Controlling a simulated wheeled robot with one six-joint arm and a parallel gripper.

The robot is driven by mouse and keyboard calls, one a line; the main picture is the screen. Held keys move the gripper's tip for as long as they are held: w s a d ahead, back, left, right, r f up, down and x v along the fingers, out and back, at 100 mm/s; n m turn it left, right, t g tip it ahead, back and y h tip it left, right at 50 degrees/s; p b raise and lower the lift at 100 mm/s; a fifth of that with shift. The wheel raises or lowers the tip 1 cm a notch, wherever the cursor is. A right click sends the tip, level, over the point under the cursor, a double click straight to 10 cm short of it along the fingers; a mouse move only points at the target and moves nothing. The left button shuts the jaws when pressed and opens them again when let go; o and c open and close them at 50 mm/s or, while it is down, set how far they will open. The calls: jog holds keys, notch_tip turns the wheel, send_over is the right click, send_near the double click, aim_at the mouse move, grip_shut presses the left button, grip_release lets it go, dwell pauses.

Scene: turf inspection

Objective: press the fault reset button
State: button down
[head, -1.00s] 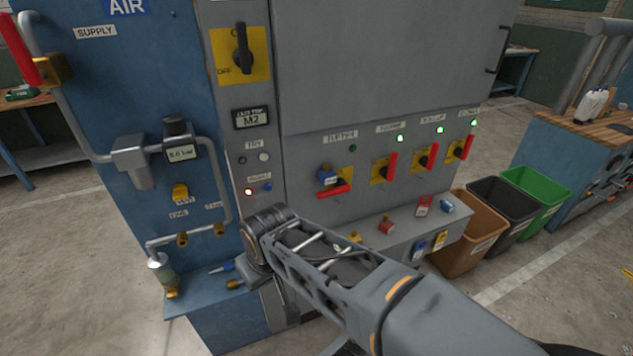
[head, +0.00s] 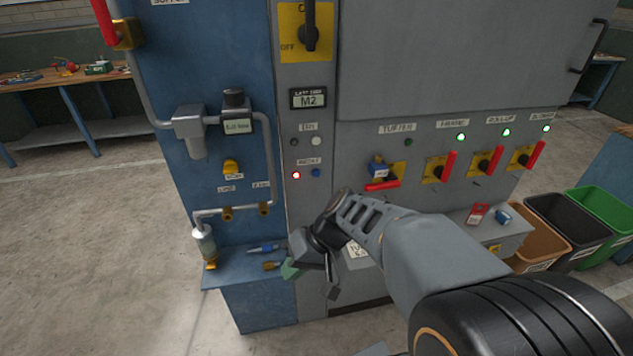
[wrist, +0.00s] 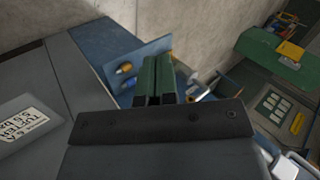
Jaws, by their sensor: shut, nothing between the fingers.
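On the grey panel in the head view, a small blue button (head: 315,173) sits beside a lit red lamp (head: 296,175). The blurred label above them seems to read RESET. My gripper (head: 290,270) is below that pair, in front of the ledge at the panel's foot, pointing down and left. It is apart from the button. In the wrist view its green fingers (wrist: 155,78) are together, with nothing between them. The button does not show in the wrist view.
A white button (head: 316,141) is above. The yellow rotary switch (head: 310,35) is higher. Red-handled switches (head: 445,165) line the right side. A blue-handled tool (head: 264,249) lies on the blue ledge. Bins (head: 570,230) stand at right. Open floor lies left.

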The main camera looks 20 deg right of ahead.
aim_at(316, 173)
jog(key=w+d+m+t+y+b, duration=0.3)
jog(key=w+d+m+t+b, duration=0.1)
jog(key=w+d+t, duration=1)
jog(key=shift+d+r+m+t+y, duration=0.3)
jog(key=shift+d+m+t, duration=0.15)
jog(key=shift+t, duration=0.45)
jog(key=shift+w, duration=0.2)
jog(key=shift+w+d, duration=0.25)
jog(key=shift+w, duration=1.15)
jog(key=shift+w+d, duration=0.3)
jog(key=shift+w, duration=1.15)
jog(key=shift+w+d, duration=0.25)
jog(key=shift+w, duration=1.15)
